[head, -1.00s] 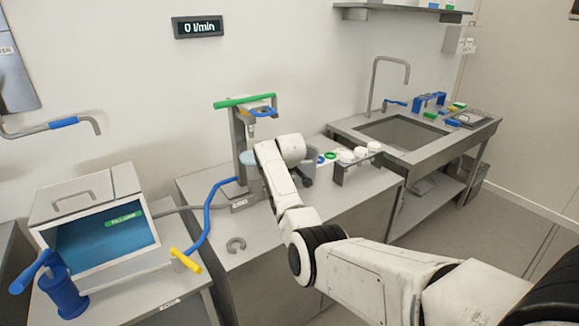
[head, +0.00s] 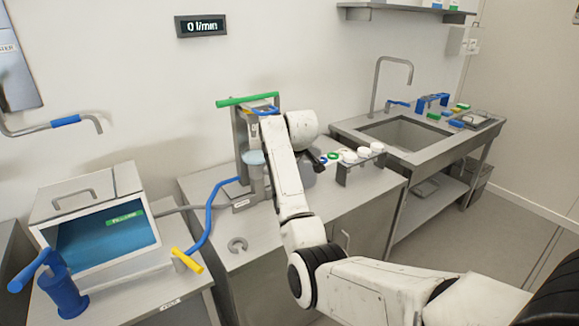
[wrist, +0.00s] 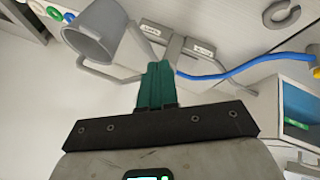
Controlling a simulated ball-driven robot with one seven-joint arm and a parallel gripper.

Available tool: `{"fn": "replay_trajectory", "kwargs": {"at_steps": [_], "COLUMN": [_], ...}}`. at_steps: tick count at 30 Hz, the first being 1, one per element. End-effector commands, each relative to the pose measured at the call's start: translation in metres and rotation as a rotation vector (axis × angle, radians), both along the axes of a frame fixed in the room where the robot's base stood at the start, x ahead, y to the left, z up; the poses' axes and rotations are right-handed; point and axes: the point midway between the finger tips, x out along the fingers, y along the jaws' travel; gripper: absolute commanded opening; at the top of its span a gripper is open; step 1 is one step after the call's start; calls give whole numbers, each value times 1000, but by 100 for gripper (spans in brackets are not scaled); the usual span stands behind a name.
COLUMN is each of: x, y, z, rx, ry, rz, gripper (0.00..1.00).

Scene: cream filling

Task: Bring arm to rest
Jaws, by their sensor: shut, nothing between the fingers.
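My arm reaches over the middle worktop in the head view, with its white forearm upright in front of the filling stand. My gripper (wrist: 157,85) shows in the wrist view as two teal fingers pressed together, with nothing between them. In the head view my gripper is mostly hidden behind my wrist; only a dark part shows beside it. A grey round vessel (wrist: 95,32) stands beyond and to the left of the fingers in the wrist view. I cannot tell whether they touch.
A filling stand (head: 241,140) with a green bar is close to my arm. A rack with white cups (head: 342,172) stands to the right, before the sink (head: 405,133). A box with a blue interior (head: 105,245) and a blue pump (head: 62,292) are at left.

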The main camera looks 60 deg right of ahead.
Motion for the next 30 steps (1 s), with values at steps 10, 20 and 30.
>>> {"fn": "replay_trajectory", "kwargs": {"at_steps": [10, 20, 30], "x": [0, 3, -35], "y": [0, 45, 213], "z": [0, -42, -158], "rx": [0, 43, 190], "ry": [0, 16, 80], "rz": [0, 9, 29], "gripper": [0, 0, 0]}}
